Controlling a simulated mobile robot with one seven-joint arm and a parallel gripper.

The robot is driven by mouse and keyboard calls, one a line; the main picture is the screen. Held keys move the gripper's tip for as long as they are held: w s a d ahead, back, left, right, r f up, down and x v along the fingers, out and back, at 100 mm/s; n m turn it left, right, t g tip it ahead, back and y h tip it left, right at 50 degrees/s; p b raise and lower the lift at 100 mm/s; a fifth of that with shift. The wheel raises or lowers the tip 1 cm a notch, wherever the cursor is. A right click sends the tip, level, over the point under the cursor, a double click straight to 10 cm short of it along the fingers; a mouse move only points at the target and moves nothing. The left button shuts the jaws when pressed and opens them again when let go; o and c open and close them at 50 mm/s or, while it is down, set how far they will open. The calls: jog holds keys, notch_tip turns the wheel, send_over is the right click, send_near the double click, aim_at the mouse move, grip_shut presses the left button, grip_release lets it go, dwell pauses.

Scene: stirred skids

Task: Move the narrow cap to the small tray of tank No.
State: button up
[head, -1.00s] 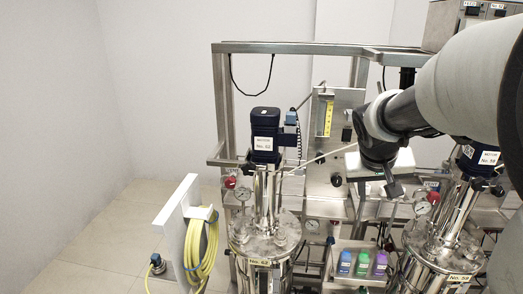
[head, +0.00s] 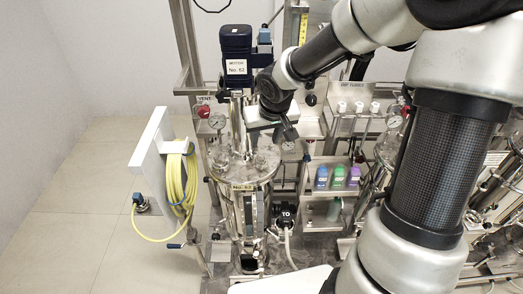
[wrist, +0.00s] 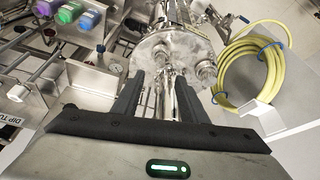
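My gripper (head: 285,134) hangs at the right of the motor column of tank No. 62, above its lid (head: 262,164). In the wrist view its two dark fingers (wrist: 160,88) stand apart, with nothing seen held between them. The shiny lid (wrist: 160,50) and column lie beyond the fingers. Several small metal fittings stand on the lid; I cannot tell whether one is the narrow cap. Several white capped pieces (head: 358,107) stand on a shelf labelled for dip tubes. No small tray is clearly recognisable.
Blue (head: 321,178), green (head: 338,178) and purple (head: 353,178) bottles stand on a rack right of the tank. A yellow hose (head: 177,182) hangs on a white panel (head: 150,150) at the left. The floor (head: 75,200) at the far left is clear.

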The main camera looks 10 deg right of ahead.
aim_at(261, 155)
jog(key=b+x, duration=0.2)
jog(key=x, duration=0.7)
jog(key=shift+f, duration=0.25)
grip_shut()
jog(key=shift+r, duration=0.15)
jog(key=shift+r+p, duration=0.3)
jog(key=shift+r, duration=0.2)
